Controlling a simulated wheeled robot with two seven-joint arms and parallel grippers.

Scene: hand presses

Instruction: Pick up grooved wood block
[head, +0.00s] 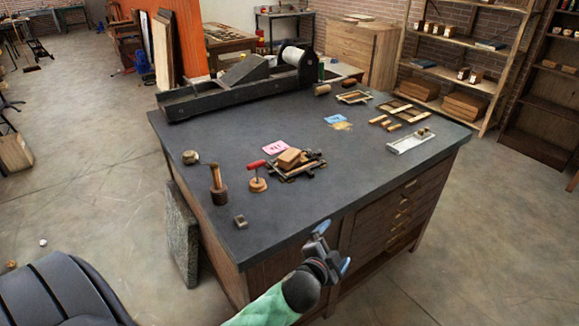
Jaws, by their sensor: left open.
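A tan wood block (290,158) sits on a small pile of flat dark pieces near the middle of the dark worktable (330,185). A small grey-brown block (240,221) stands near the table's front left edge. At this size I cannot make out a groove on either, so I cannot tell which is the grooved wood block. My left gripper (334,246) is open and empty, at the table's front edge, to the right of the small block and apart from both blocks. My right gripper is not in view.
A pink card (275,147) lies behind the tan block. A long press (240,85) fills the back. The table's front middle is clear.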

